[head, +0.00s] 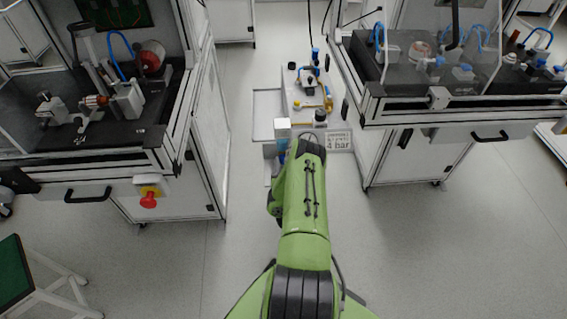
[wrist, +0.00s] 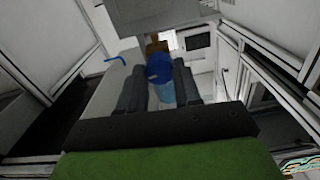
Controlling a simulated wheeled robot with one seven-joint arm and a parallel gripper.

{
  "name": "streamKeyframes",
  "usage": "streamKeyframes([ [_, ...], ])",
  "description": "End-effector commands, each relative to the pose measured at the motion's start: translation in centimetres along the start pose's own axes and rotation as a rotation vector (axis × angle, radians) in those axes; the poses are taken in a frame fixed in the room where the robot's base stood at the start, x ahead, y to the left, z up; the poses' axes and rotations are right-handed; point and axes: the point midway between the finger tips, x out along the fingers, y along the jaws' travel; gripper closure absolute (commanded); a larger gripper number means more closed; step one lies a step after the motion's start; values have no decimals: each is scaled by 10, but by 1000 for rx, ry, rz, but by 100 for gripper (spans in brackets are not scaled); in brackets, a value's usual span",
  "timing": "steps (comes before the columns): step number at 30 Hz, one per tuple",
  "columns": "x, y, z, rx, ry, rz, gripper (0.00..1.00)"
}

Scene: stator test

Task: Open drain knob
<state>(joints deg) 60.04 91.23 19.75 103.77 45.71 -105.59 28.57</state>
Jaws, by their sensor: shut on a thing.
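The drain knob (wrist: 158,68) is a round blue part in the middle of the wrist view, with a lighter blue part below it and a brown-orange part behind it. My gripper (wrist: 160,78) has its two dark fingers on either side of the knob and is shut on it. In the head view, my green arm reaches forward to the small unit (head: 292,110) between two cabinets. The arm hides most of the fingers and the knob there. I cannot tell how far the knob is turned.
A left cabinet (head: 205,165) and a right cabinet (head: 375,155) flank the narrow unit. A sign (head: 339,141) reading "4 bar" is just right of my wrist. A red emergency button (head: 148,201) is on the left cabinet. The grey floor (head: 420,255) in front is clear.

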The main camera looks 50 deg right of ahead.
Motion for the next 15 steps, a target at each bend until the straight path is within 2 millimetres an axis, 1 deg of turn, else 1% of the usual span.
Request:
streamKeyframes([
  [1,0,-1,-3,-32,0,-1,97],
  [15,0,-2,-3,-463,0,-1,97],
])
